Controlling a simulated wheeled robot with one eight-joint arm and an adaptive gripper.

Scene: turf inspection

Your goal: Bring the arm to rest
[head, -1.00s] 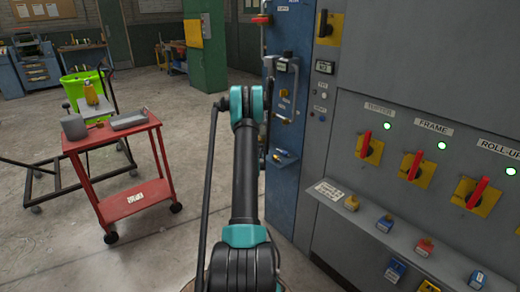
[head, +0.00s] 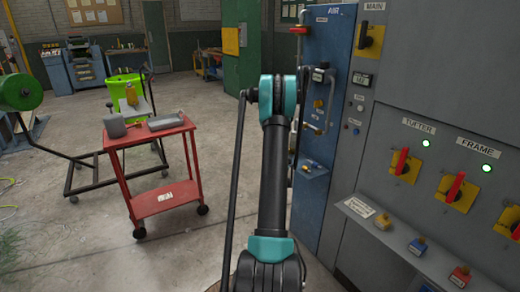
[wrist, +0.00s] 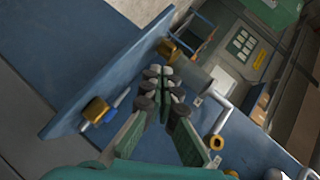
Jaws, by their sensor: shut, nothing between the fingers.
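My arm (head: 274,175) stands raised in the middle of the head view, with its teal joint at the top. My gripper is hidden in that view. In the wrist view my gripper (wrist: 160,82) has its fingertips together and nothing between them. Behind it in that view is the blue air panel (wrist: 90,60), tilted in the picture, with brass fittings and a grey pipe handle. The same blue panel (head: 329,90) stands just right of my arm in the head view.
A grey cabinet (head: 400,90) with red-handled switches, green lights and a shelf of small padlocks fills the right. Bare concrete floor lies between cart and panel.

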